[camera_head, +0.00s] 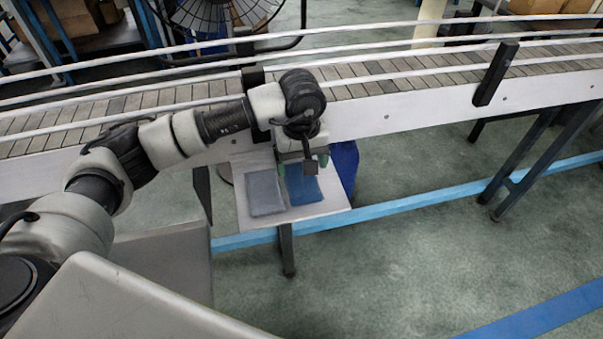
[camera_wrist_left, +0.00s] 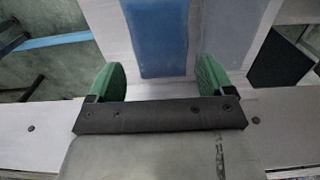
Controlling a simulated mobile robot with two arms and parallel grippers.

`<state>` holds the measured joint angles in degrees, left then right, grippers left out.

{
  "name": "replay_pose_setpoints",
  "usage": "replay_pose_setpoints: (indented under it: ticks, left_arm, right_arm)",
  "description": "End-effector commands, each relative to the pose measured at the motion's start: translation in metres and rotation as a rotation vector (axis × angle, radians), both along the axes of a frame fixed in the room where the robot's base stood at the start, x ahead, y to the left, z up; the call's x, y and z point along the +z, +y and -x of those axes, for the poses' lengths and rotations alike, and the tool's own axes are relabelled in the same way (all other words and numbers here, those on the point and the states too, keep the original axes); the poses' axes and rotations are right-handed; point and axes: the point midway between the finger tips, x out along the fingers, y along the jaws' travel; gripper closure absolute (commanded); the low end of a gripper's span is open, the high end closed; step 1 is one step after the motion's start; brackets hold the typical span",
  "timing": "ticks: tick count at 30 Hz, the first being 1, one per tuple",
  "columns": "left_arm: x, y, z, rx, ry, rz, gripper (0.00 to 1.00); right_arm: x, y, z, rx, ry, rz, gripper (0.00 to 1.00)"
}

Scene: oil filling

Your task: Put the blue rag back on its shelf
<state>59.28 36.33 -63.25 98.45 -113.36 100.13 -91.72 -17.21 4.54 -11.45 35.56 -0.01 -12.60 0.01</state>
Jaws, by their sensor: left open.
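The blue rag (camera_head: 304,190) lies flat on a small white shelf (camera_head: 333,188) below the conveyor's near side. A grey rag (camera_head: 265,193) lies flat beside it on the left. My left gripper (camera_head: 310,160) is over the far end of the blue rag and partly hides it. In the left wrist view, the green fingers of this gripper (camera_wrist_left: 160,80) are wide apart with nothing between them. The blue rag (camera_wrist_left: 163,35) and the grey rag (camera_wrist_left: 228,32) lie beyond the fingertips in that view. My right gripper is not in view.
The conveyor (camera_head: 400,90) with its rails runs across the view behind the shelf. A blue bin (camera_head: 345,165) stands behind the shelf's right side. Conveyor legs (camera_head: 545,150) stand at the right. The green floor in front is clear.

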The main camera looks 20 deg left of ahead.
Motion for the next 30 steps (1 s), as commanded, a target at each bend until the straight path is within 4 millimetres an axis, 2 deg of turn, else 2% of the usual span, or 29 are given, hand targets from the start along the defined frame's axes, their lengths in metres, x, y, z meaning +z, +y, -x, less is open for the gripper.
replay_pose_setpoints:
  ticks: [1, 6, 12, 25, 28, 30]
  left_arm:
    - [0.012, 0.0, -0.001, 0.0, -0.007, 0.001, 0.18]
    - [0.045, 0.0, 0.0, -0.001, -0.004, 0.0, 0.18]
    - [0.066, 0.0, 0.0, -0.001, -0.001, 0.0, 0.18]
    - [0.068, -0.005, 0.002, 0.0, 0.005, 0.02, 0.18]
    - [0.057, -0.027, 0.01, 0.01, 0.028, 0.134, 0.18]
    - [0.049, -0.059, 0.022, 0.036, 0.068, 0.294, 0.18]
  right_arm:
    - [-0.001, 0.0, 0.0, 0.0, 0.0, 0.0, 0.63]
    - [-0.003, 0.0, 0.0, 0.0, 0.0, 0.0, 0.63]
    - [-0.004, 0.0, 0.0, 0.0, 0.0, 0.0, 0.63]
    - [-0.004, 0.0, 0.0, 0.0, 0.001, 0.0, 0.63]
    - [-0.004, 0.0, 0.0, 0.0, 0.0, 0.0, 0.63]
    - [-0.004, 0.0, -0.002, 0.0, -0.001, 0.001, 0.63]
